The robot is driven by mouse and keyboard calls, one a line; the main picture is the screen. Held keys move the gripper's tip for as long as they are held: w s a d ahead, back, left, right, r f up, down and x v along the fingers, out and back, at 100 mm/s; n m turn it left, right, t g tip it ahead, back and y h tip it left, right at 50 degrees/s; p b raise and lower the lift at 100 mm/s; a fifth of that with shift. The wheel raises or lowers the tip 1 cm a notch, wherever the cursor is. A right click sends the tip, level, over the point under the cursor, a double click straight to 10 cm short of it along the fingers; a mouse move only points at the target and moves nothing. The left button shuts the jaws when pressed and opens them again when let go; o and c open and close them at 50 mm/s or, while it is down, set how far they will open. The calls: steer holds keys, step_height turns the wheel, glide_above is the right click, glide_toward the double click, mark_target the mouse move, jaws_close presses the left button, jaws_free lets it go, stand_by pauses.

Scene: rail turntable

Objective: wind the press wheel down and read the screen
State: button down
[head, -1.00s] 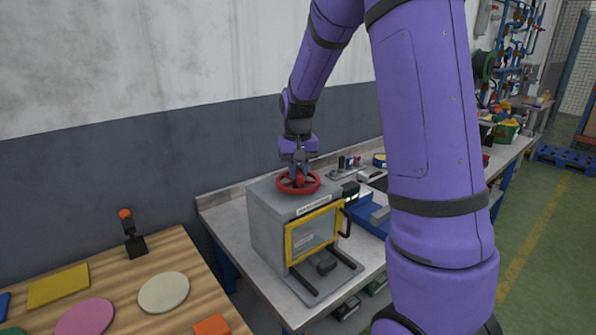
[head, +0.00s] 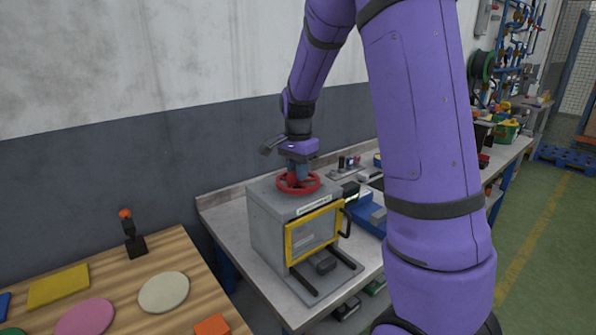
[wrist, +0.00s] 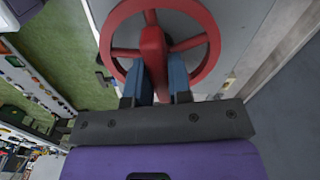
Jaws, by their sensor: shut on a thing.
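The red press wheel (head: 312,186) lies flat on top of a grey press box (head: 268,232) with a yellow-framed window in its front. My gripper (head: 298,183) reaches down onto the wheel from above. In the wrist view the blue fingers of my gripper (wrist: 162,84) are shut on the red hub or handle piece of the wheel (wrist: 107,32). A small dark display (head: 350,190) stands at the right rear of the press; I cannot read anything on it.
The press stands on a grey bench (head: 228,208) against the wall. A blue item (head: 364,212) lies right of the press. At left, a wooden table (head: 205,283) holds coloured discs and a joystick-like stand (head: 131,235). My upper arm hides part of the bench's right side.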

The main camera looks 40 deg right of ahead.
steer(key=shift+m, duration=0.8)
steer(key=c, duration=1)
jaws_free()
steer(key=shift+c, duration=0.2)
steer(key=shift+r, duration=0.15)
step_height(320, 180, up, 11)
steer(key=shift+f, duration=0.2)
